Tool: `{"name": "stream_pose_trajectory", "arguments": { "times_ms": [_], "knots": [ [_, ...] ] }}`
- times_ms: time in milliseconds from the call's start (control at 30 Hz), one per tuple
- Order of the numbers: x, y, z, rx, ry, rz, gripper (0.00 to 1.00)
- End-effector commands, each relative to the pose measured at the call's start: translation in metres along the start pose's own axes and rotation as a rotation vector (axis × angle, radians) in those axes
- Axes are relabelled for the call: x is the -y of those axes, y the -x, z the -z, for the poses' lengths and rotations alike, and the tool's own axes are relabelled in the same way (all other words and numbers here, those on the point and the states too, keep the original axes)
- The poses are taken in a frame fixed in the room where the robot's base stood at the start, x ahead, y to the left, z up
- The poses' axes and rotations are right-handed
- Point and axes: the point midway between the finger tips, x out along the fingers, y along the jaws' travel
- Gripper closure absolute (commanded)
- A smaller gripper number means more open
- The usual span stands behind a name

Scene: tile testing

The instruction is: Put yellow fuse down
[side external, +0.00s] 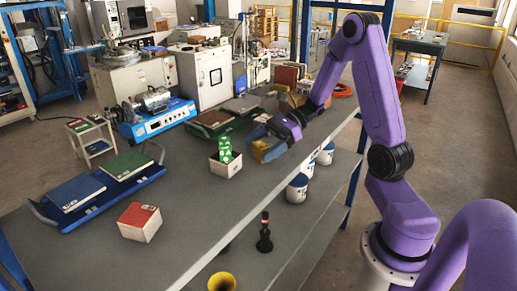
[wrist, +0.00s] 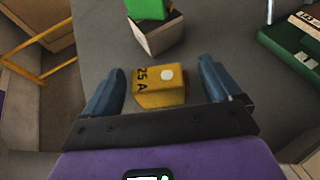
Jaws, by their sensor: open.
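The yellow fuse (wrist: 149,90), marked "25 A", rests on the grey table between the two blue fingers of my gripper (wrist: 160,85) in the wrist view. My gripper is open, with a gap visible on both sides of the fuse. In the side external view the yellow fuse (side external: 262,150) shows below my gripper (side external: 268,138), partly hidden by a finger.
A white box (side external: 226,165) with a green block (side external: 225,148) stands close to the fuse. Another white box with a red top (side external: 140,222) and a blue tray (side external: 100,195) with tiles are farther left. The grey table (side external: 190,215) has clear room in the middle.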

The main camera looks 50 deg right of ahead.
Motion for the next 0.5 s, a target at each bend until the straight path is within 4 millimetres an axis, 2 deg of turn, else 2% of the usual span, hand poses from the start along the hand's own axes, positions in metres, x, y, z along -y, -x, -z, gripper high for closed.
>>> {"name": "stream_pose_trajectory", "arguments": {
  "times_ms": [300, 500],
  "knots": [
    [0.001, 0.064, 0.001, -0.003, 0.0, 0.007, 0.09],
    [0.001, 0.094, 0.0, -0.001, 0.0, 0.004, 0.09]
  ]
}}
